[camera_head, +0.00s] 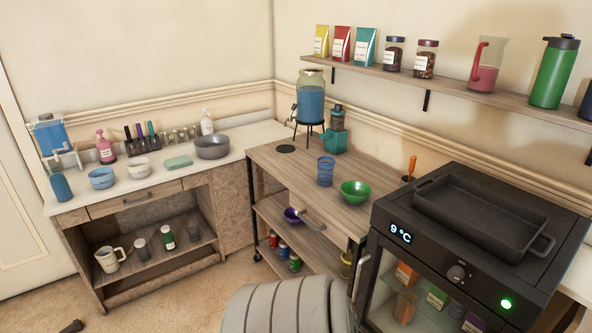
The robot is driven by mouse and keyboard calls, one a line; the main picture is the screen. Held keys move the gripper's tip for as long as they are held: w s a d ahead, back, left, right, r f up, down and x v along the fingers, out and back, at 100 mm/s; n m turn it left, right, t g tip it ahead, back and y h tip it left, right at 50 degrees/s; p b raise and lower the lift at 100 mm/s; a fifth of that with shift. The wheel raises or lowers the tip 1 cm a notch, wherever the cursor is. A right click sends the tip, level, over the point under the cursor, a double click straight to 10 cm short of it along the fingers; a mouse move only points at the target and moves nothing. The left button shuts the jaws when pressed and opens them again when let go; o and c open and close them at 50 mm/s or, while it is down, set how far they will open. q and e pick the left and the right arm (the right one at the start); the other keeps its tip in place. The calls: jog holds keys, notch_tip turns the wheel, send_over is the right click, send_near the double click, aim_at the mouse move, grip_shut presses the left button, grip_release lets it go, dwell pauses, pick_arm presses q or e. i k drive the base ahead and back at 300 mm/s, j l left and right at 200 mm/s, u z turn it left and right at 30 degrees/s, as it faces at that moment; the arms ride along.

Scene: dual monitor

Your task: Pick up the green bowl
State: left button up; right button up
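The green bowl (355,192) stands upright on the wooden top of the cart (290,162), near its right side and close to the black appliance. It looks empty, and nothing touches it. A blue cup (326,171) stands just left of it. I make out neither my left nor my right gripper in the head view, and nothing is seen holding the bowl.
A black cooler (462,240) with a black tray (480,215) on top stands right of the cart. A blue drink dispenser (310,103) and a teal grinder (335,133) stand behind. A wall shelf (445,86) hangs above.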

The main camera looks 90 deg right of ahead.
aim_at(354, 191)
jog(key=z, duration=3.15)
